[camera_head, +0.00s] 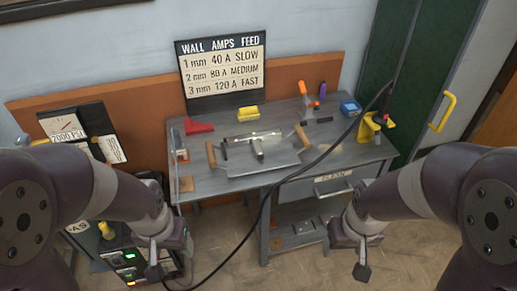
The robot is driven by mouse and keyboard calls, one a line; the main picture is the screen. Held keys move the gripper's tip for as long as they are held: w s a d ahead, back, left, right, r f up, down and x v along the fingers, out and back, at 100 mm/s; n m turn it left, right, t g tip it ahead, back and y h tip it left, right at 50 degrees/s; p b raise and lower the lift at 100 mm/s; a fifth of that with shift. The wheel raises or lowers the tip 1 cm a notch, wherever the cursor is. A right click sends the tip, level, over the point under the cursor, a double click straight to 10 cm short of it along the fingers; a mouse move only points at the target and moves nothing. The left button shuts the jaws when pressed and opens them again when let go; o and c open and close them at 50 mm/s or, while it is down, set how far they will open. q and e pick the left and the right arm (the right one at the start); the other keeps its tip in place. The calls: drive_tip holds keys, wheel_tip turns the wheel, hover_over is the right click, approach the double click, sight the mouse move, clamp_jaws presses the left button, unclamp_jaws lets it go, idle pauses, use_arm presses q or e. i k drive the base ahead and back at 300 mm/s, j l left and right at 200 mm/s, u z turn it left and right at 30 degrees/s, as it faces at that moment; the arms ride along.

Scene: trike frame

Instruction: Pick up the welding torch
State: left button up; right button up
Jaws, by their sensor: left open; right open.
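The welding torch (385,112) appears to be the dark piece in a yellow holder (369,127) at the right end of the workbench. It is small in view, so its handle and nozzle are hard to make out. A black cable (318,160) runs from it across the front of the bench down to the lower left. My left gripper (156,262) is open and low, in front of the bench's left side. My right gripper (359,258) is open and low, in front of the bench's right side, well below the torch. Both look empty and touch nothing visible.
The grey workbench (215,190) carries a metal tray with wooden handles (257,165), a red wedge (198,126), a yellow block (248,113) and a blue box (350,107). A dark machine (128,263) stands at lower left.

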sight(389, 93)
drive_tip(key=i+z, duration=0.25)
drive_tip(key=i, duration=0.9)
